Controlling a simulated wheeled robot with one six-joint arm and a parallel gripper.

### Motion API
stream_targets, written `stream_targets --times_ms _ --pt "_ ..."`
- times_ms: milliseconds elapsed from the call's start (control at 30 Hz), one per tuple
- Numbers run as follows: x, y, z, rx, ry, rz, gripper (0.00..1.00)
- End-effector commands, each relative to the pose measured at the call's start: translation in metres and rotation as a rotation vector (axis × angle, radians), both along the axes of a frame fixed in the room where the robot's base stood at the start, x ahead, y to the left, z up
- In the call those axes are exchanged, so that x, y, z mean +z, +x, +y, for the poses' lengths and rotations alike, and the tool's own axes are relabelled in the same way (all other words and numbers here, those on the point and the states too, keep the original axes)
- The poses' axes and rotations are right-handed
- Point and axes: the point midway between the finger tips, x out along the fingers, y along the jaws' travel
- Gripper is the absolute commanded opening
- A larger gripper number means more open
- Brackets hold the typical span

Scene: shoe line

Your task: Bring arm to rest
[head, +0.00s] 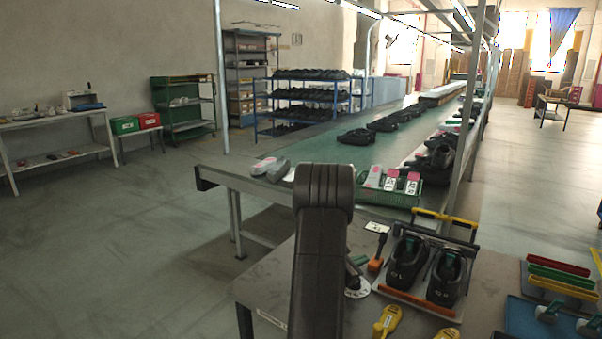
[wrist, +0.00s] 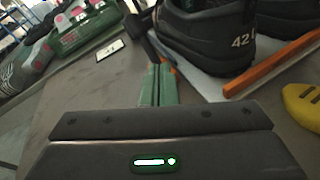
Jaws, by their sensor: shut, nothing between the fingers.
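My gripper (wrist: 158,80) shows in the wrist view as two green fingers side by side, shut with nothing between them. They point away over the grey workbench (head: 268,272), close to the heel of a black shoe (wrist: 205,40) marked 42. My dark arm stands upright in the middle of the head view and hides part of the bench. In the head view a pair of black shoes, with a left shoe (head: 408,262) and a right shoe (head: 447,277), sits on a tray with an orange bar (head: 417,299) along its front.
A yellow tool (head: 387,322) lies in front of the shoes. An orange-and-black hand tool (head: 376,262) and a white card (head: 377,227) are left of them. Red, green and yellow trays (head: 560,278) stand at the right. A green conveyor (head: 335,150) with shoes runs behind. Floor at left is clear.

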Motion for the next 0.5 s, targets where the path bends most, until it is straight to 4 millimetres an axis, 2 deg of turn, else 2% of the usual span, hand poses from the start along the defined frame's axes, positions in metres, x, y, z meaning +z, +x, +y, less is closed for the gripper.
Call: stream_targets --times_ms 33,100,267,500 --pt "-0.009 -0.002 0.001 0.000 -0.014 -0.018 0.00" --pt "-0.013 -0.003 0.003 0.001 -0.033 -0.046 0.00" --pt "-0.023 -0.011 0.024 0.003 -0.029 -0.040 0.00" --pt "-0.027 -0.018 0.037 0.000 -0.028 -0.042 0.00"
